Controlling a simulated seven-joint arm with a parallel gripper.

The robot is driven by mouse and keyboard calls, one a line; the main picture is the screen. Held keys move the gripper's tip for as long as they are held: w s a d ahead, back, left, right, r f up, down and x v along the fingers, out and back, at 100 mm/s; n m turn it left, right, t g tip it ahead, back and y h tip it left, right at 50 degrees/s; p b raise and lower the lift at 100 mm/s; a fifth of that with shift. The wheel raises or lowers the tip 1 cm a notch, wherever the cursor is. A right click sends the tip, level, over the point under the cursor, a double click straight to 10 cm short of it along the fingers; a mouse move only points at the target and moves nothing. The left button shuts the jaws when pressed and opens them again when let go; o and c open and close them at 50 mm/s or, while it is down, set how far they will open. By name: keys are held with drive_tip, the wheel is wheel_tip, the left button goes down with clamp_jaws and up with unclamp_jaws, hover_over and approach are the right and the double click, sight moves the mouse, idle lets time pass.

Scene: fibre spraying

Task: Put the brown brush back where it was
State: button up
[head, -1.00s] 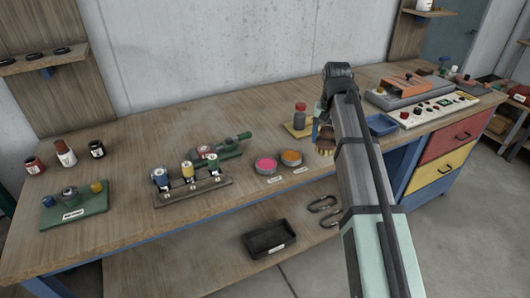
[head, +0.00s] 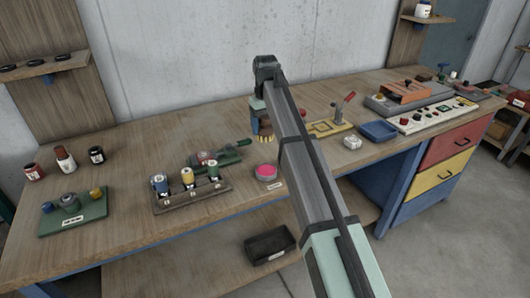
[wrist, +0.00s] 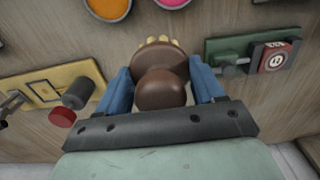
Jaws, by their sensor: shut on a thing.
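The brown brush (head: 265,129) hangs upright from my gripper (head: 260,110) in the head view, with its yellowish bristles pointing down over the workbench. In the wrist view the brush's round brown handle (wrist: 162,90) sits between the two blue fingers of my gripper (wrist: 160,90), which are shut on it. Its bristle tips show just beyond the brown head. Whether the bristles touch the bench top (head: 120,195) is hard to tell; they appear to be above it.
A pink pot (head: 266,172) stands in front; an orange pot (wrist: 108,8) is hidden by my arm in the head view. A green stand (head: 216,160) is to the left, a yellow plate (head: 322,129) to the right. A blue tray (head: 378,132) lies farther right.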

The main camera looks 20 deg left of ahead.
sight(265, 117)
wheel_tip(265, 117, down, 9)
idle(0.5)
drive_tip(key=shift+f, duration=0.15)
drive_tip(key=o, duration=1.2)
wheel_tip(265, 117, up, 12)
drive_tip(key=shift+r, duration=0.2)
